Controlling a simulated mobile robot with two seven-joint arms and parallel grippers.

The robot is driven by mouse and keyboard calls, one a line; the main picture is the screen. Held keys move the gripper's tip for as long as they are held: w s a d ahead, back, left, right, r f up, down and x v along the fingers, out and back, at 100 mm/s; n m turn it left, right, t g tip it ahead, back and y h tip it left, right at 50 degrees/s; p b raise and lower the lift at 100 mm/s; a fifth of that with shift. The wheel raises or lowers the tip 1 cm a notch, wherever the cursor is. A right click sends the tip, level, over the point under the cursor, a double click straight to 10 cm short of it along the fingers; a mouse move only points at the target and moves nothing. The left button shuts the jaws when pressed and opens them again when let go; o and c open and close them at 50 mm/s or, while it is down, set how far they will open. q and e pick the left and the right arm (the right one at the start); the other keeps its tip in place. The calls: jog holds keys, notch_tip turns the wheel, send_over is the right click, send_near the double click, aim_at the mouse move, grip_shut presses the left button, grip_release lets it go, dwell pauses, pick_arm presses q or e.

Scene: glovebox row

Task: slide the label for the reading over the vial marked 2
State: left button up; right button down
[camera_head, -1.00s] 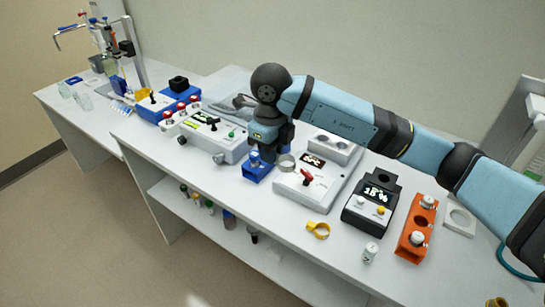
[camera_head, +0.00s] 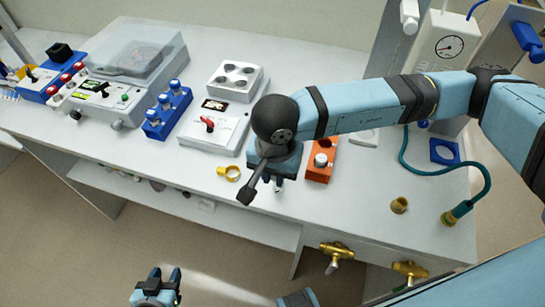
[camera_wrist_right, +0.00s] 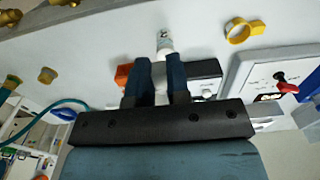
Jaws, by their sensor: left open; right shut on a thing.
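My left gripper (camera_head: 167,273) is open and empty, low in front of the bench.
An orange block (camera_head: 319,172) with a white-capped vial stands right of my right gripper. A grey device with a red lever (camera_head: 208,125) and a blue rack (camera_head: 168,112) stand left. A brass fitting (camera_head: 399,205) and teal hose (camera_head: 487,185) lie right. The bench front edge is close.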

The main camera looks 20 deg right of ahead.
jog(key=shift+a+f, duration=0.1)
jog(key=shift+f, duration=0.5)
notch_tip(320, 180, down, 3)
jog(key=shift+f+b, duration=0.1)
jog(key=shift+b, duration=0.4)
notch_tip(320, 180, down, 4)
jog(key=b, duration=0.4)
jog(key=shift+b, duration=0.35)
jog(key=shift+f+b, duration=0.25)
jog(key=shift+b, duration=0.25)
pick_arm(q)
jog(key=shift+n, duration=0.4)
jog(key=shift+w+d+f+b, duration=0.15)
jog(key=shift+f+b, duration=0.15)
jog(key=shift+f, duration=1.2)
jog(key=shift+w+d+f+b, duration=0.15)
jog(key=shift+f+b, duration=0.15)
jog(key=shift+f, duration=1.15)
pick_arm(e)
jog(key=shift+f, duration=0.45)
pick_arm(q)
jog(key=shift+a, duration=0.15)
pick_arm(e)
jog(key=c, duration=1)
grip_release()
pick_arm(q)
jog(key=shift+g, duration=0.3)
